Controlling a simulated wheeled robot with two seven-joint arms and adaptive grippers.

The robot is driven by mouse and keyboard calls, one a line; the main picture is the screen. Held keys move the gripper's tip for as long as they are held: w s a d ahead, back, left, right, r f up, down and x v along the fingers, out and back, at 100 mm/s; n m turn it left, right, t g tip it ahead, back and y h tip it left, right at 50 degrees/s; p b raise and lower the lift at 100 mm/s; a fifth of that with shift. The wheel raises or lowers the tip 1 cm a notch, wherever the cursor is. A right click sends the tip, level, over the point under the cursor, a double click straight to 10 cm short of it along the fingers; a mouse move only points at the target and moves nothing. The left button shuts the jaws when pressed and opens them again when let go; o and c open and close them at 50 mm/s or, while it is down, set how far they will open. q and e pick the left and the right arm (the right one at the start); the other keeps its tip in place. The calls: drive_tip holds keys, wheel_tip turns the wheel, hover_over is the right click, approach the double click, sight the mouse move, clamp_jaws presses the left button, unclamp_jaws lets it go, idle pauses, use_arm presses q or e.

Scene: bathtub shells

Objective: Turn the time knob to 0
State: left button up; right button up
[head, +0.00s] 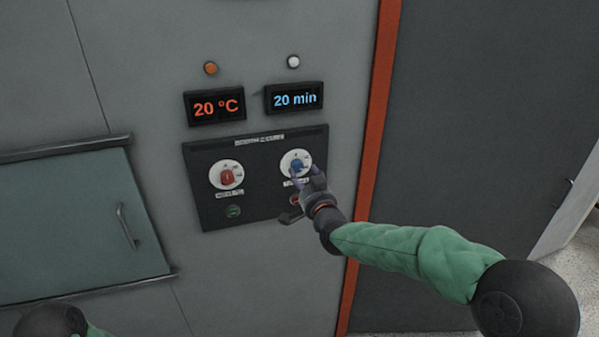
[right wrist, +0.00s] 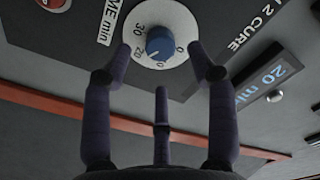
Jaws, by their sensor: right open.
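The time knob (head: 297,163) is blue and sits on a white dial at the right of the black control panel. The display (head: 295,98) above it reads 20 min. In the right wrist view the blue knob (right wrist: 159,42) shows on its dial with printed numbers such as 30 and 20. My right gripper (head: 304,180) is at the dial, open. In the right wrist view its spread fingers (right wrist: 160,62) stand to either side of the knob, with gaps; whether they touch the dial I cannot tell. My left gripper is out of view.
A red knob (head: 227,176) sits on the panel's left dial, under a display (head: 214,106) reading 20 °C. A green button (head: 233,211) is below it. A red-orange strip (head: 379,90) runs right of the panel. A hatch with a handle (head: 127,227) is at left.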

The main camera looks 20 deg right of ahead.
sight(299, 169)
drive_tip(key=shift+w, duration=2.1)
drive_tip(key=c, duration=1.1)
